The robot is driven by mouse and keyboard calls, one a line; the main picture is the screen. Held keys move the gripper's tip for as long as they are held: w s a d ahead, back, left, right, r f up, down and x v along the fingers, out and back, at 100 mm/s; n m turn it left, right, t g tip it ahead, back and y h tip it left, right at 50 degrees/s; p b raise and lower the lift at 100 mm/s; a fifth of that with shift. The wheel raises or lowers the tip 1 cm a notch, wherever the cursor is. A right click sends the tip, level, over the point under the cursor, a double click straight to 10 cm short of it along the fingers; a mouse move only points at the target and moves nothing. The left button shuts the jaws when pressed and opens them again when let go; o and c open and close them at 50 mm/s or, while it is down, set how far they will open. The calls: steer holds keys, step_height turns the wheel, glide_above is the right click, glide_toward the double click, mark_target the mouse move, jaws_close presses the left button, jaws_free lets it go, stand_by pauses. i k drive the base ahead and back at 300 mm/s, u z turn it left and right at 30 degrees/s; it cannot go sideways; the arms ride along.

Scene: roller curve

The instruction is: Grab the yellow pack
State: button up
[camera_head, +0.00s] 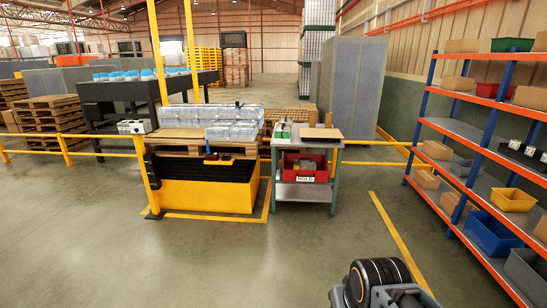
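I cannot make out a yellow pack with certainty. A small dark-blue item with a yellow part (210,157) shows at the front edge of the wooden pallet (180,142), too small to identify. Part of my arm, dark with orange bands, shows at the bottom right. The fingers of my gripper are not in view.
Clear-wrapped packs (235,124) lie on the pallet above a yellow lift base (205,196). A workbench (306,192) with a red bin (306,167) stands beside it. A shelf rack (468,133) lines the right. Yellow rails (100,154) run left. The front floor is clear.

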mark_target(286, 123)
steer(key=i, duration=2.3)
steer(key=u, duration=0.25)
steer(key=i, duration=2.35)
steer(key=u, duration=0.45)
steer(key=i, duration=0.95)
steer(key=u, duration=0.05)
